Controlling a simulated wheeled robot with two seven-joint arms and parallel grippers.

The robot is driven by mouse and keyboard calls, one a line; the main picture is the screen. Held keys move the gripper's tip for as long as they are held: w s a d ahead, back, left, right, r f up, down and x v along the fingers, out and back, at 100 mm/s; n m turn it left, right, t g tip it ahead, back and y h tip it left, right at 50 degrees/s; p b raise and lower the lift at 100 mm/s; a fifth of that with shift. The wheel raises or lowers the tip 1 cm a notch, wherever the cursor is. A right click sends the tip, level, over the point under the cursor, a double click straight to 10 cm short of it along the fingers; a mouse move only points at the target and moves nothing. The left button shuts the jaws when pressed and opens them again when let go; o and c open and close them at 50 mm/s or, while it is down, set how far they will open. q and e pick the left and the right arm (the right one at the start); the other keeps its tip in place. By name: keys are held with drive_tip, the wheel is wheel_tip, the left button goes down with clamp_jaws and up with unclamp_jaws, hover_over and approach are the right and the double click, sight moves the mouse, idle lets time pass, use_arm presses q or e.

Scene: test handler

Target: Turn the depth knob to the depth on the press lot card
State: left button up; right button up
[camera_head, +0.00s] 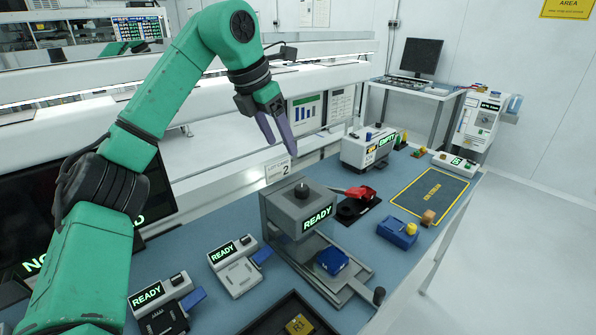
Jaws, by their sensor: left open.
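A grey press (286,214) with a green READY display stands on the blue bench. A dark round knob (301,189) sits on its top; its setting is too small to read. A white card (279,171) showing a large 2 stands behind the press; its smaller text is unreadable. A blue block (332,261) rests on the slide in front of the press. My left gripper (280,147) is open and empty, fingers pointing down, above and behind the card and knob, apart from both. My right gripper is out of view.
Two small READY devices (236,266) stand left of the press. A red-handled tool (357,193) lies right of it, near a white EMPTY machine (369,148). A blue box (398,231) and a yellow-edged mat (431,196) are farther right. A dark tray (262,324) lies in front.

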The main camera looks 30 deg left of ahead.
sight(302, 187)
use_arm(q)
drive_tip(key=x, duration=0.6)
drive_tip(key=s+d+p+x, duration=0.1)
drive_tip(key=x, duration=0.2)
drive_tip(key=shift+d+f, duration=0.15)
drive_tip(key=shift+f, duration=0.2)
drive_tip(key=x, duration=0.2)
drive_tip(key=shift+w+f+p, duration=0.25)
drive_tip(key=shift+f+p, duration=0.05)
drive_tip(key=shift+f, duration=0.05)
drive_tip(key=shift+d, duration=0.2)
drive_tip(key=shift+s+d, duration=0.1)
drive_tip(key=shift+s, duration=0.1)
drive_tip(key=shift+c, duration=0.9)
drive_tip(key=shift+w+f, duration=0.1)
drive_tip(key=shift+w, duration=0.05)
clamp_jaws()
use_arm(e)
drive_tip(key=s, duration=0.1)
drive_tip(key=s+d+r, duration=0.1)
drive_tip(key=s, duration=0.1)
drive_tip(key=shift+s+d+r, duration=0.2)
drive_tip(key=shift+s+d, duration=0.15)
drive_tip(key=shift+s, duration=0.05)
